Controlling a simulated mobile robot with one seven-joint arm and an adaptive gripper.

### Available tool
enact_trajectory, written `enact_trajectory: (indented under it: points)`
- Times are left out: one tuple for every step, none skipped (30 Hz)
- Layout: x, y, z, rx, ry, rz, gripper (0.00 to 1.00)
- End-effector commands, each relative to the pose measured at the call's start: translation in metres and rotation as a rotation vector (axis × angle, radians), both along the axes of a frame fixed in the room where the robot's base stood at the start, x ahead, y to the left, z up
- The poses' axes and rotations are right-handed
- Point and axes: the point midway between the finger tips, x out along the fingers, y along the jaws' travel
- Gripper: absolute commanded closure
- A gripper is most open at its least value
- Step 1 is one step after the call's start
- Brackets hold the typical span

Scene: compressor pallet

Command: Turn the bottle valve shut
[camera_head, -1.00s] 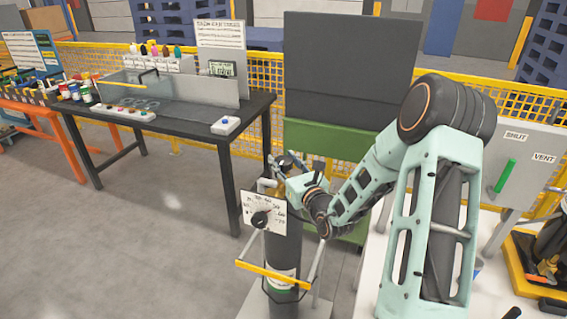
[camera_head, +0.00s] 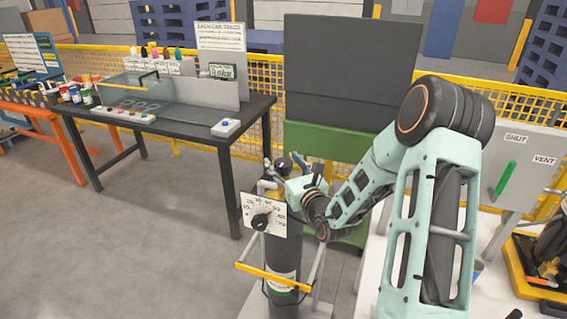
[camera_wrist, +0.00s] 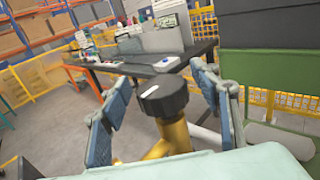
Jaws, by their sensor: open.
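The bottle valve has a black round knob (camera_wrist: 163,97) on a brass body (camera_wrist: 172,135), seen in the wrist view. In the head view the knob (camera_head: 283,165) shows small at the top of the dark gas bottle (camera_head: 284,255), which stands upright on a cart. My gripper (camera_wrist: 162,95) is open, with one blue-padded finger on each side of the knob and a visible gap to both. In the head view my gripper (camera_head: 283,172) is at the bottle's top and partly hides the valve.
The cart's yellow handle bar (camera_head: 272,276) crosses in front of the bottle. A black workbench (camera_head: 180,115) stands behind left, a green cabinet (camera_head: 325,140) behind. A panel with a green lever marked SHUT and VENT (camera_head: 506,178) is at right. Floor at left is clear.

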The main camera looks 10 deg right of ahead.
Motion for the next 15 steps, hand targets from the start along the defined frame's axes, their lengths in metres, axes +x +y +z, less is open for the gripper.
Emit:
enact_trajectory:
  points:
    - [-0.002,-0.001,0.0,0.0,0.001,0.0,0.44]
    - [-0.003,-0.001,0.0,0.0,0.001,0.0,0.44]
    - [-0.007,-0.002,0.0,-0.001,0.001,-0.001,0.44]
    - [-0.01,-0.003,0.0,-0.001,0.001,-0.001,0.44]
    - [-0.014,-0.003,-0.001,-0.001,0.002,-0.001,0.44]
    - [-0.02,-0.005,-0.001,-0.002,0.003,-0.001,0.44]
    - [-0.025,-0.006,-0.001,-0.001,0.002,-0.002,0.44]
    - [-0.031,-0.007,0.0,0.0,0.002,-0.002,0.44]
    - [-0.04,-0.008,-0.001,-0.001,0.003,-0.002,0.44]
    - [-0.046,-0.009,-0.001,-0.001,0.002,-0.002,0.44]
    - [-0.053,-0.011,-0.001,-0.001,0.003,-0.002,0.44]
    - [-0.061,-0.012,0.0,0.0,0.002,-0.003,0.44]
    - [-0.067,-0.014,-0.001,-0.002,0.003,-0.003,0.44]
    - [-0.074,-0.014,-0.001,0.0,0.002,-0.002,0.44]
    - [-0.081,-0.016,-0.001,-0.001,0.003,-0.002,0.44]
